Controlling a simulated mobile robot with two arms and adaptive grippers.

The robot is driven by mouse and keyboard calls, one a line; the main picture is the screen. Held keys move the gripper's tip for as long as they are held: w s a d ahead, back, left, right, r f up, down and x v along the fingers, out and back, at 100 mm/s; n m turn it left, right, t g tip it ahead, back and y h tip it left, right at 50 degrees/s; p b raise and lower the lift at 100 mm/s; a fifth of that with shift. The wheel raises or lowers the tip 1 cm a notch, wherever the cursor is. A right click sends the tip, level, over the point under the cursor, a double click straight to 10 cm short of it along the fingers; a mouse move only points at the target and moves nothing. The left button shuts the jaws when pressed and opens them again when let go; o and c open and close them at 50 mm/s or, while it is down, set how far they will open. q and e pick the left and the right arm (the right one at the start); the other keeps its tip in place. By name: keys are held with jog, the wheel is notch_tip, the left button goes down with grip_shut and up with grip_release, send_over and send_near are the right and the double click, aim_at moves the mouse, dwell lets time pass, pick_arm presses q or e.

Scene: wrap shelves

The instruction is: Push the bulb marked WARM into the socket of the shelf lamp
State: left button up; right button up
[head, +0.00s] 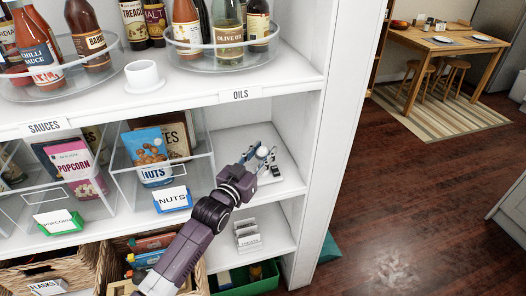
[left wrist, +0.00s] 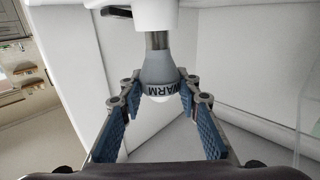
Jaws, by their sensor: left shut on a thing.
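In the head view the lamp is hidden. My right gripper is out of view.
A clear bin (head: 205,165) with a nuts bag (head: 152,158) stands left of my gripper. The upper shelf edge (head: 285,88) is above it and the white side panel (head: 325,150) is to its right. A small white cup (head: 142,76) stands on the upper shelf.

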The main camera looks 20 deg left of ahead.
pick_arm(q)
jog(key=shift+f+b, duration=0.35)
jog(key=shift+f, duration=0.4)
jog(key=o, duration=1.1)
jog(key=shift+c, duration=0.2)
jog(key=shift+s, duration=0.1)
jog(key=s, duration=0.4)
jog(key=s+a, duration=0.1)
jog(key=s, duration=0.2)
jog(key=s+a, duration=0.1)
jog(key=s, duration=0.3)
jog(key=shift+s+a, duration=0.15)
jog(key=shift+s, duration=0.15)
